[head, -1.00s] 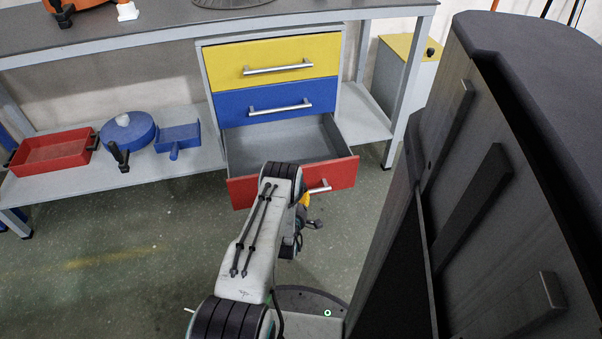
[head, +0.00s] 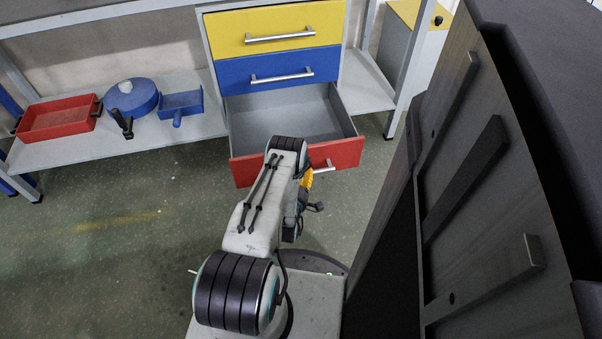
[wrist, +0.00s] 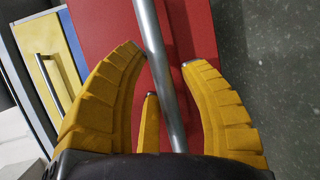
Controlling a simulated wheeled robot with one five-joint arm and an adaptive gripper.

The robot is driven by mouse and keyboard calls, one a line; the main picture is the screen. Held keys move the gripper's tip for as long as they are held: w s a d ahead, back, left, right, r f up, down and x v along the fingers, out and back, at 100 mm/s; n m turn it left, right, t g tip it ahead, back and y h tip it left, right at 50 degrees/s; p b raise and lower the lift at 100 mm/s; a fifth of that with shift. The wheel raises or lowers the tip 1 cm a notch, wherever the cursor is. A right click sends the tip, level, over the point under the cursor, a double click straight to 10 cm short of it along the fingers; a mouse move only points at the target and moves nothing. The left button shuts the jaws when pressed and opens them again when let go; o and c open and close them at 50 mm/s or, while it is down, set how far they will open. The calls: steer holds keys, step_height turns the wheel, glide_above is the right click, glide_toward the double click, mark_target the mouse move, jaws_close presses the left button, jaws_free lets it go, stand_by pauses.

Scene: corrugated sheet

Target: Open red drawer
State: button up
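The red drawer (head: 346,153) is the lowest of the drawers in the cabinet under the bench. It is pulled well out, and its grey inside looks empty in the head view. Its metal handle (head: 324,167) is partly hidden by my arm. In the wrist view the handle (wrist: 150,35) runs between the yellow fingers of my gripper (wrist: 165,57), in front of the red drawer front (wrist: 100,25). The fingertips are spread apart on both sides of the bar. In the head view only a little yellow of my gripper (head: 306,178) shows at the drawer front.
The yellow drawer (head: 275,28) and blue drawer (head: 280,75) above are shut. A large dark cabinet (head: 480,200) stands close on the right. A red tray (head: 58,118), blue round container (head: 131,98) and blue scoop (head: 181,104) sit on the shelf. Floor on the left is clear.

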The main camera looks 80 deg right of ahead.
steer(key=shift+o, duration=1.2)
steer(key=shift+s, duration=0.1)
steer(key=a+r, duration=0.1)
steer(key=a, duration=0.6)
steer(key=shift+a+r, duration=0.15)
steer(key=shift+r, duration=0.05)
steer(key=shift+r, duration=0.1)
